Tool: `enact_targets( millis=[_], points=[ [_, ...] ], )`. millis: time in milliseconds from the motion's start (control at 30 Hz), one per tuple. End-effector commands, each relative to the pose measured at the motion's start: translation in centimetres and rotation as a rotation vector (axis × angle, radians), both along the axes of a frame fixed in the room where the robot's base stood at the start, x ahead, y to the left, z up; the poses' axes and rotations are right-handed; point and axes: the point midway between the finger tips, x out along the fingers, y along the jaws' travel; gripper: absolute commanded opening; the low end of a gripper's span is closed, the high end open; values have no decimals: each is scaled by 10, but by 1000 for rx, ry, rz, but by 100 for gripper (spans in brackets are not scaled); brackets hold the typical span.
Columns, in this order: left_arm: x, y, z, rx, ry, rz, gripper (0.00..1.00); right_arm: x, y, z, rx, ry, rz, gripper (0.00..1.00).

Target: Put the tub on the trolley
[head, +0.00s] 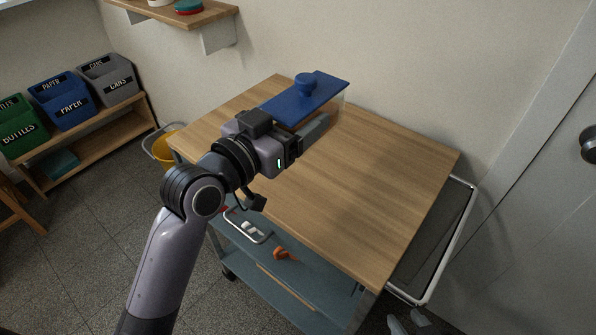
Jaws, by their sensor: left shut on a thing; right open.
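The tub (338,104) has a flat blue lid (318,92) with a round blue knob. Its walls look clear and only a little of them shows at the right end. The trolley (370,190) has a wooden top, a blue-grey lower shelf and a castor. My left gripper (314,130) is shut on the tub at its near side, over the far left part of the trolley top. The gripper and lid hide most of the tub's body. I cannot tell whether its base touches the wood. My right gripper is not in view.
The middle and right of the trolley top are bare. An orange item (284,254) lies on the lower shelf. A yellow bucket (163,148) stands left of the trolley. A wall shelf (215,12) is above left. A metal-framed panel (450,235) and a door (540,200) are right.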

Motion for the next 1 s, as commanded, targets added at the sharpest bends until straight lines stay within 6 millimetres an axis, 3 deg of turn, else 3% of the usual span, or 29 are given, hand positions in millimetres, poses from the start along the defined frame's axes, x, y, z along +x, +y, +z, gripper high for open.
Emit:
enact_targets(
  millis=[100, 300, 567, 800, 1000],
  points=[
    [0, 1, -35, 0, 2, 2, 40, 0, 0, -7, 0, 0, 0, 43],
    [0, 0, -81, -1, -2, 1, 40, 0, 0, -14, 0, 0, 0, 43],
    [0, 0, -105, -1, -4, 1, 40, 0, 0, -19, 0, 0, 0, 43],
    [0, 1, -139, -2, -4, 2, 40, 0, 0, -28, 0, 0, 0, 43],
    [0, 1, -141, -2, -6, 2, 40, 0, 0, -27, 0, 0, 0, 43]
  ],
)
